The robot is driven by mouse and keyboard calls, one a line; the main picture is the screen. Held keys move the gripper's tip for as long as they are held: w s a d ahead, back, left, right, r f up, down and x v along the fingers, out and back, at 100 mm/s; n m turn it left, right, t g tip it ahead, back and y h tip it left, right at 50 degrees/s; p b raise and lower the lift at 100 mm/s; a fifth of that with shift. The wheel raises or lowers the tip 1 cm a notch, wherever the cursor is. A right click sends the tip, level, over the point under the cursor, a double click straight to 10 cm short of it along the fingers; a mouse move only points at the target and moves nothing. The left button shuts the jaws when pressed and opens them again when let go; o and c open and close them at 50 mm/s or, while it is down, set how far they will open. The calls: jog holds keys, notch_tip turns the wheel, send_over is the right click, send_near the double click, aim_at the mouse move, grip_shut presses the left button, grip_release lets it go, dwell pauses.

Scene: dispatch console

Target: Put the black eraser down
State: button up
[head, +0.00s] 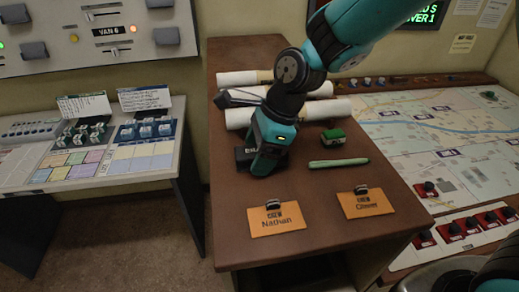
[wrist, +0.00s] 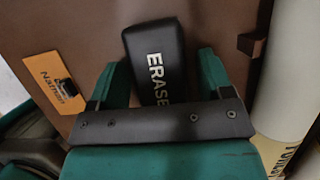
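The black eraser (wrist: 155,55), with white lettering, lies between the two green fingers of my gripper (wrist: 163,75) in the wrist view. It sits slightly askew, close to the left finger, with a narrow gap to the right finger. In the head view my gripper (head: 262,168) points down, low over the brown desk top. A dark end of the eraser (head: 242,155) shows to its left at desk level, apparently resting on the desk. My gripper looks open around the eraser. The rest of the eraser is hidden behind the gripper in the head view.
Orange name cards for Nathan (head: 276,219) and Conner (head: 365,203) lie nearer the desk's front. A green marker (head: 338,163) and a small green toy vehicle (head: 334,137) lie to the right. White paper rolls (head: 322,110) lie behind. The brown desk (head: 318,190) between is bare.

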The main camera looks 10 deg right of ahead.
jog(key=b+v, duration=0.1)
jog(key=v, duration=1)
jog(key=s+d+n, duration=0.1)
jog(key=s+n, duration=0.8)
jog(key=n, duration=0.3)
jog(key=s+d+n, duration=0.2)
jog(key=s+n, duration=0.6)
jog(key=n, duration=0.5)
jog(key=shift+s+d+f, duration=0.3)
jog(key=shift+s+f, duration=0.1)
notch_tip(320, 180, down, 7)
jog(key=b, duration=0.7)
jog(key=shift+r, duration=0.25)
